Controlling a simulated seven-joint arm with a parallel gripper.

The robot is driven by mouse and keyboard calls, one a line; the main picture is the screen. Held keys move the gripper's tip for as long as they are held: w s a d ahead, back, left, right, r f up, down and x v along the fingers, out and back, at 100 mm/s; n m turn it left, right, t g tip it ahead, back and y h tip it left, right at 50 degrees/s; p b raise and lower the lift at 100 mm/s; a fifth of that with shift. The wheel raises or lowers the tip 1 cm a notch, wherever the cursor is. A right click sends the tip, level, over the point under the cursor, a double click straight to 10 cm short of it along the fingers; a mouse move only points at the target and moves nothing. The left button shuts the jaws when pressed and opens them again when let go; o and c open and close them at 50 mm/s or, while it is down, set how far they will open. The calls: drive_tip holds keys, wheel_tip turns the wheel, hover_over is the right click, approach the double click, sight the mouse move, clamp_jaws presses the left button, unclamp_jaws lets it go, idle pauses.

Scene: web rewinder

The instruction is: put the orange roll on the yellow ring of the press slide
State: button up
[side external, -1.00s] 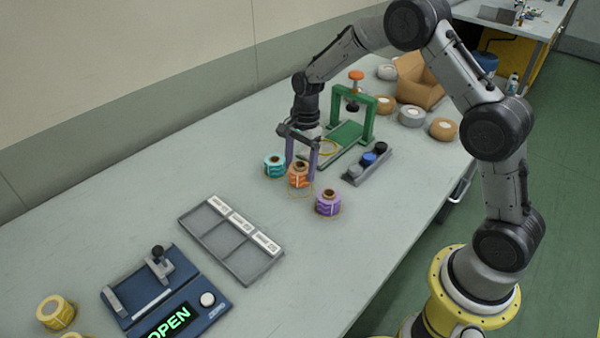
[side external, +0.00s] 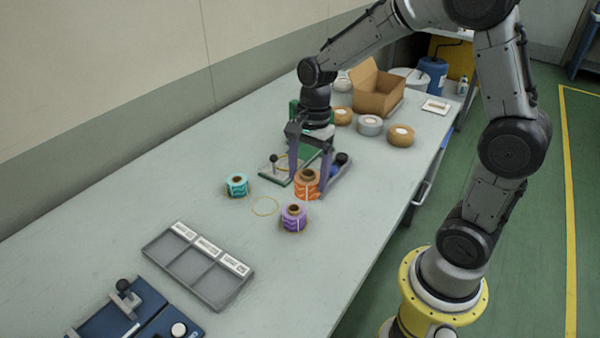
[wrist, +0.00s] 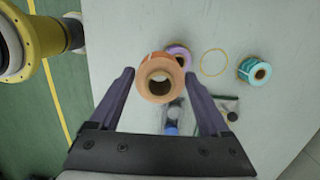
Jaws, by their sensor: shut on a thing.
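The orange roll (side external: 307,186) is held between the fingers of my gripper (side external: 308,178), raised above the table. In the wrist view the roll (wrist: 160,80) sits between the fingertips, its core hole facing the camera. The green press (side external: 310,113) stands behind my gripper and is largely hidden by it. Its slide (side external: 272,172), with a dark knob, sticks out to the left of my gripper. The yellow ring (side external: 280,161) on the slide is only partly visible. The held roll is to the right of and nearer than that ring.
A teal roll (side external: 237,185) and a purple roll (side external: 293,217) stand nearby. An empty thin yellow ring (side external: 265,206) lies between them. A dark-capped holder (side external: 340,172) is close behind the held roll. A grey tray (side external: 198,265) and blue device (side external: 135,310) are nearer. Tape rolls and a cardboard box (side external: 378,93) stand behind.

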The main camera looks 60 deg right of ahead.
drive_tip(key=o, duration=0.9)
drive_tip(key=shift+r, duration=0.1)
drive_tip(key=c, duration=0.6)
drive_tip(key=w+d+r+m, duration=0.1)
drive_tip(key=w+d, duration=0.3)
drive_tip(key=w, duration=0.3)
drive_tip(key=w+d+r+m, duration=0.1)
drive_tip(key=w+d, duration=0.3)
drive_tip(key=w, duration=0.3)
drive_tip(key=shift+w+d+f+m+t, duration=0.1)
drive_tip(key=shift+w+d+f+m, duration=0.3)
drive_tip(key=shift+w+d+f, duration=0.95)
drive_tip(key=shift+w+d+f+m+t, duration=0.1)
drive_tip(key=shift+w+d+f+m, duration=0.25)
drive_tip(key=shift+d+f, duration=1.9)
drive_tip(key=shift+w+d+f+m+t, duration=0.1)
drive_tip(key=shift+w+d+f+m, duration=0.35)
drive_tip(key=shift+w+d+f, duration=1.25)
